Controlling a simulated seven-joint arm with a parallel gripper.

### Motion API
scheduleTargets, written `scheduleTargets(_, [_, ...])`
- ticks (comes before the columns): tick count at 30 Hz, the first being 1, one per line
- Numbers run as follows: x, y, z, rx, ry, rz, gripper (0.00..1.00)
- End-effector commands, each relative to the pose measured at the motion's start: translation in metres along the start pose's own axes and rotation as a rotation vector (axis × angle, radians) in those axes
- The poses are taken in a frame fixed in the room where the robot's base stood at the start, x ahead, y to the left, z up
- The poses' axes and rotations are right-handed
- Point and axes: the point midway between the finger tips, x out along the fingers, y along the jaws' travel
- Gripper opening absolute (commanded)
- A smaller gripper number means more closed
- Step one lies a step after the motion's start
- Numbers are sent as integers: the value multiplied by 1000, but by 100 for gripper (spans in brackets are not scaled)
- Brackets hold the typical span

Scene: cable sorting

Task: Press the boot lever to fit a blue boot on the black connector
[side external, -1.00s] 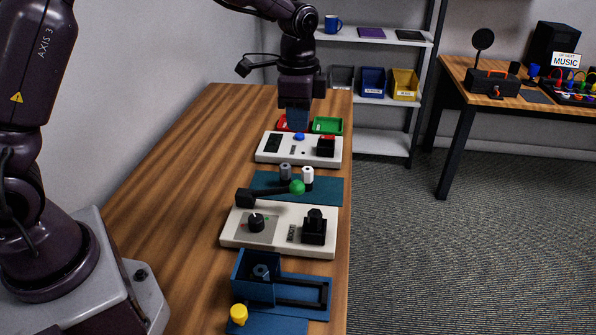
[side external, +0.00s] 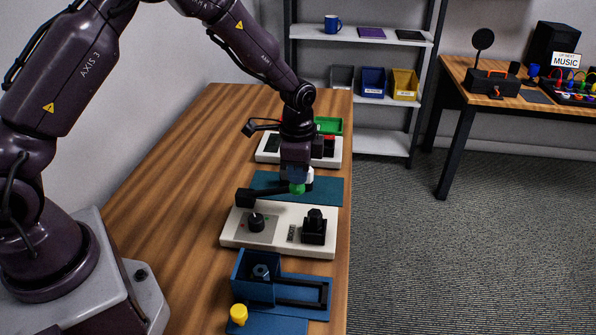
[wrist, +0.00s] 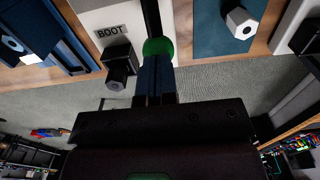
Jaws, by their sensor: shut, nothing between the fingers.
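The boot lever is a black arm (side external: 262,193) with a green knob (side external: 296,188), lying nearly level across the back of the white boot station (side external: 276,243). The knob also shows in the wrist view (wrist: 158,46), beside the BOOT label (wrist: 110,32). My gripper (side external: 297,178) is shut and empty, its blue fingertips (wrist: 155,80) right at the knob; I cannot tell whether they touch. A black connector-like piece (side external: 315,218) stands upright in a black holder on the station's right; it also shows in the wrist view (wrist: 117,76). I cannot make out a blue boot on it.
A black dial (side external: 256,222) is on the station's left. A white connector (wrist: 240,22) stands on the blue mat (side external: 330,190) behind. A blue box fixture (side external: 256,283) and yellow piece (side external: 238,314) are in front. A green bin (side external: 328,125) is farther back.

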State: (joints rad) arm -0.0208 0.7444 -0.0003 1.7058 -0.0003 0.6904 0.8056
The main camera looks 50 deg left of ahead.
Motion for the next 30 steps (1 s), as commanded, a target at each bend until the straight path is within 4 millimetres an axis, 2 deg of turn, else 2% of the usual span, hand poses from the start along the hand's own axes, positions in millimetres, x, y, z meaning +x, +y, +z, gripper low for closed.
scheduleTargets(7, [7, 1, -5, 6, -48, 4, 0])
scheduleTargets(15, [36, 1, -17, 4, -259, 2, 0])
scheduleTargets(19, [49, 0, -19, 1, -272, 1, 0])
scheduleTargets(30, [54, 1, -20, 1, -267, 3, 0])
